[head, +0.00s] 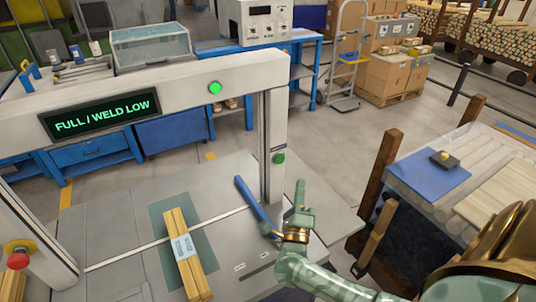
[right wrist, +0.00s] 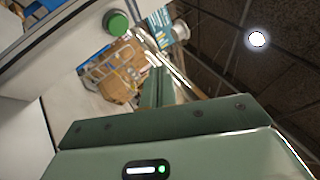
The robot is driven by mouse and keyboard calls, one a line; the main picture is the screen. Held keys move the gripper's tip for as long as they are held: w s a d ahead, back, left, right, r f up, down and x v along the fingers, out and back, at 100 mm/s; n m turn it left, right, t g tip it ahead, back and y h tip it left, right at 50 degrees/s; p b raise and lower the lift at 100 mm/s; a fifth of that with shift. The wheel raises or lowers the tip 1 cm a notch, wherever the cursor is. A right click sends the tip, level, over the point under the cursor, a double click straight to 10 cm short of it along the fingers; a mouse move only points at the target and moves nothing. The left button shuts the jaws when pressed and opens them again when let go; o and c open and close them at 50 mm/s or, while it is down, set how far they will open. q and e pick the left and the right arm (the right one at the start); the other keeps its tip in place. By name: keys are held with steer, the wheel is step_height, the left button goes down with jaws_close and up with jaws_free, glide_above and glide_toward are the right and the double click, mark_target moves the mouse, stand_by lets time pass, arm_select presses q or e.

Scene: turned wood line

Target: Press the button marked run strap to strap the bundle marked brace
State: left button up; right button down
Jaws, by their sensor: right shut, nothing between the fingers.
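A grey arch-shaped strapping machine (head: 150,97) stands over a table. A green button also shows in the right wrist view (right wrist: 116,22). The bundle (head: 180,222) of wooden sticks lies under the arch with a pale label; its wording is too small to read. A pale strap line runs across the table at the bundle. My right gripper (head: 301,188) is shut and empty, just below and right of the button, apart from it in the picture.
A blue bar (head: 252,200) lies by the right post, close to my right gripper. A green lamp (head: 215,88) glows on the crossbar. A red knob (head: 17,250) is on the left post. A wooden-posted crate (head: 383,160) stands at right.

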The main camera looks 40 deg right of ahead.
arm_select(q)
steer(key=shift+s+a+f+b, duration=0.1)
steer(key=shift+s+f+b, duration=0.15)
steer(key=shift+f+b, duration=0.5)
steer(key=shift+s+f+b, duration=0.2)
steer(key=shift+f+b, duration=0.5)
steer(key=shift+s+a+f+b, duration=0.1)
steer(key=shift+s+f+b, duration=0.15)
steer(key=shift+f+b, duration=0.5)
arm_select(e)
steer(key=m, duration=0.1)
glide_toward(280, 159)
steer(key=w+d+r, duration=0.2)
steer(key=d+r, duration=0.1)
steer(key=d, duration=0.2)
steer(key=shift+w, duration=0.15)
steer(key=shift+r, duration=0.15)
arm_select(q)
steer(key=shift+d, duration=0.1)
arm_select(e)
steer(key=shift+w, duration=0.1)
arm_select(q)
steer(key=shift+f, duration=0.2)
arm_select(e)
steer(key=shift+w, duration=0.3)
